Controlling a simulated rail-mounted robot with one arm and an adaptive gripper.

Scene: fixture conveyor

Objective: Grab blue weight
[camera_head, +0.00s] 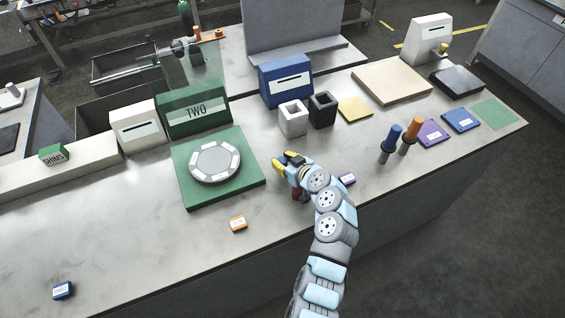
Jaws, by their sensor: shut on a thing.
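A small blue block with a white label (63,290) lies at the table's lower left edge; I take it as the blue weight, but its label is too small to read. My gripper (287,163) is right of the green square base, far from that block, with its yellow fingertips pointing up and left. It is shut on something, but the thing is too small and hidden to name. A small orange block (238,223) lies below the green base. A small purple block (347,179) lies just right of my arm.
The green base (253,178) carries a grey disc (214,161). White (293,120) and black (322,110) open cups stand behind my gripper. Blue-handled (391,138) and orange-handled (411,135) tools stand upright at right. The lower left tabletop is mostly clear.

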